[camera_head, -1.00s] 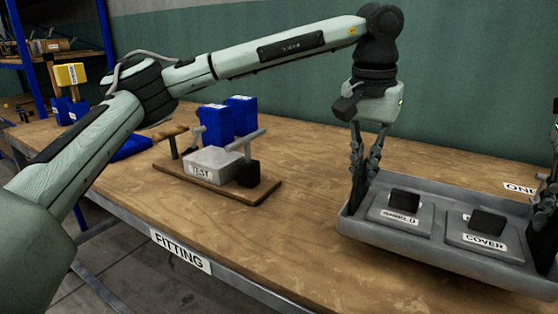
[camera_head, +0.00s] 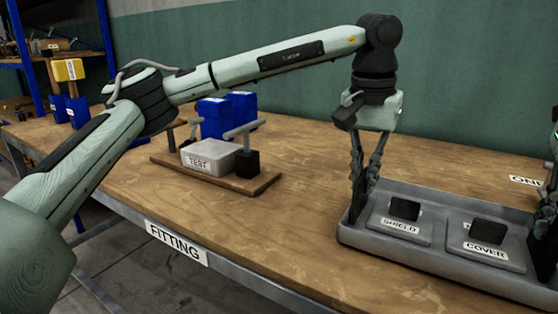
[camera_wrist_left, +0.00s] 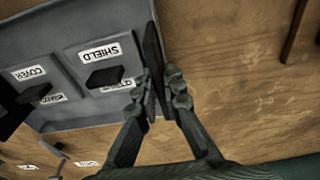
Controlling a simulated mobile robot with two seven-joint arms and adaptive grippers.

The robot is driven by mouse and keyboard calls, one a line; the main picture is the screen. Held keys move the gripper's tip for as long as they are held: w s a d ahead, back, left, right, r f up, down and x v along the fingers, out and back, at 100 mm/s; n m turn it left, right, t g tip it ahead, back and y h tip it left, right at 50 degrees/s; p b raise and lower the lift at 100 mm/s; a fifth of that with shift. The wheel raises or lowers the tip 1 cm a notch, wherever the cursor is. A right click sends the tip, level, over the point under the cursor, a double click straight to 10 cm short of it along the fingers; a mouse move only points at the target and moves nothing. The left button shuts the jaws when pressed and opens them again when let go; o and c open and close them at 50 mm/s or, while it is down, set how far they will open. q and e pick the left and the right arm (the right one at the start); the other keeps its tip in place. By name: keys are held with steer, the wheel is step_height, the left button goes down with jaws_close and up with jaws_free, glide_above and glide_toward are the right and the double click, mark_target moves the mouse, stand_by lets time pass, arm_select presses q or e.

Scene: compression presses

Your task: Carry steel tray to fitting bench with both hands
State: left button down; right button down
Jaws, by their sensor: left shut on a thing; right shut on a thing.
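The grey steel tray (camera_head: 365,240) is at the right of the head view, on or just above the wooden top of the fitting bench (camera_head: 300,235); I cannot tell if it touches. It carries a plate labelled SHIELD (camera_head: 400,225) and one labelled COVER (camera_head: 485,248), each with a black block handle. My left gripper (camera_head: 362,190) is shut on the tray's left end, and the wrist view shows its fingers on a dark upright handle (camera_wrist_left: 152,55). My right gripper (camera_head: 545,215) is at the tray's right end, cut off by the picture edge, and is shut on the tray there.
A wooden board with a grey TEST block (camera_head: 208,157) and T-shaped handles stands left of the tray. Blue bins (camera_head: 215,118) are behind it. A FITTING label (camera_head: 176,243) marks the bench's front edge. Bare wood lies between the board and the tray.

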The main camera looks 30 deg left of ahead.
arm_select(q)
steer(key=c, duration=2.1)
jaws_free()
steer(key=shift+f, duration=0.25)
arm_select(e)
steer(key=c, duration=2.1)
jaws_free()
steer(key=shift+f, duration=0.25)
arm_select(q)
steer(key=o, duration=0.5)
steer(key=shift+c, duration=0.2)
arm_select(e)
steer(key=o, duration=0.5)
steer(key=shift+r, duration=0.1)
steer(key=shift+c, duration=0.2)
arm_select(q)
steer(key=shift+r, duration=0.1)
arm_select(e)
steer(key=shift+r, duration=0.1)
arm_select(q)
step_height(320, 180, up, 12)
steer(key=s, duration=0.1)
steer(key=shift+s, duration=0.25)
arm_select(e)
step_height(320, 180, up, 12)
steer(key=s, duration=0.1)
steer(key=shift+s, duration=0.25)
steer(key=shift+f, duration=0.2)
